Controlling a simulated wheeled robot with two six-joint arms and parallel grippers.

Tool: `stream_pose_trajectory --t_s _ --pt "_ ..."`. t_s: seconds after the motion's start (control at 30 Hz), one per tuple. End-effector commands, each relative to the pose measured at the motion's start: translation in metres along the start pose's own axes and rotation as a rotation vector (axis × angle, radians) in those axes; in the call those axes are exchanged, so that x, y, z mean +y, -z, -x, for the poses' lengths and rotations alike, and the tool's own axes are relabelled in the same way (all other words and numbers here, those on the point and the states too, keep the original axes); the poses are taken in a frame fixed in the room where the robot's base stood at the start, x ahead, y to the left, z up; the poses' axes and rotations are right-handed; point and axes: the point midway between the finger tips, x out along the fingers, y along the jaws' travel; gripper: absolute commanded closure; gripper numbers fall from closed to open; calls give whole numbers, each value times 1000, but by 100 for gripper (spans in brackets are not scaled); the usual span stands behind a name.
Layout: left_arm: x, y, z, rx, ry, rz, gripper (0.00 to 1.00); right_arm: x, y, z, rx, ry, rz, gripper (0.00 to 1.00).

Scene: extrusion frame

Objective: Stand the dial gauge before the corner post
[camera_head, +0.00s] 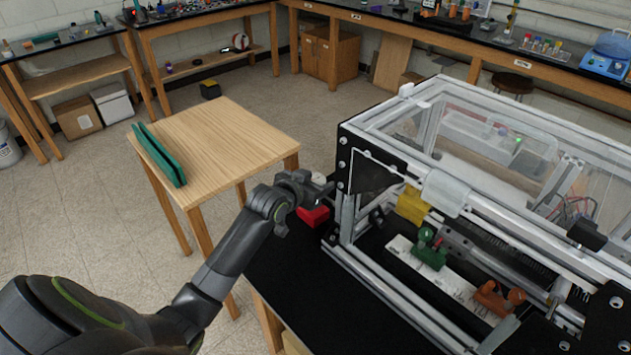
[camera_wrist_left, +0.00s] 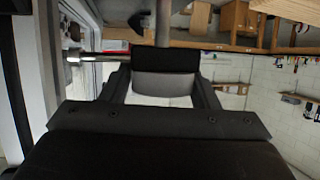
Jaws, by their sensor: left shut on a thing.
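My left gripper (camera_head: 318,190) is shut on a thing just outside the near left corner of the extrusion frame. That thing is mostly hidden in the head view; I take it to be the dial gauge, but no dial face shows. In the left wrist view a black piece (camera_wrist_left: 165,60) sits between the fingers, with a silver stem (camera_wrist_left: 95,59) at its left. A red block (camera_head: 314,216) shows just below the gripper; I cannot tell whether it is joined to the held thing. The corner post (camera_head: 347,217) stands upright just right of them.
The extrusion frame (camera_head: 345,258) with clear panels fills the right side. A yellow block (camera_head: 411,204), a green clamp (camera_head: 430,250) and an orange clamp (camera_head: 494,297) are inside it. The black tabletop (camera_head: 290,270) left of it is bare. A wooden table (camera_head: 225,135) carries green strips (camera_head: 158,155).

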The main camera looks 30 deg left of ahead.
Motion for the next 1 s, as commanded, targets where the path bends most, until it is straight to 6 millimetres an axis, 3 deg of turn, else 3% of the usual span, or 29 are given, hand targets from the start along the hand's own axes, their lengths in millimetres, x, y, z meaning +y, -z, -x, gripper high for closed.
stream_pose_trajectory --t_s 0.27,0.3,0.47,0.8,1.0 --pt "0 -2 -1 6 0 -2 100 -4 0 1 1 4 -2 64" --pt "0 -4 -2 1 0 -1 44 -4 1 0 1 5 -2 64" --pt "0 -4 -2 1 0 -1 23 -4 1 0 1 5 -2 64" --pt "0 -4 0 1 0 -1 23 -4 1 0 1 5 -2 64" --pt "-1 -4 18 1 1 -4 23 -4 0 -3 1 4 -2 64"
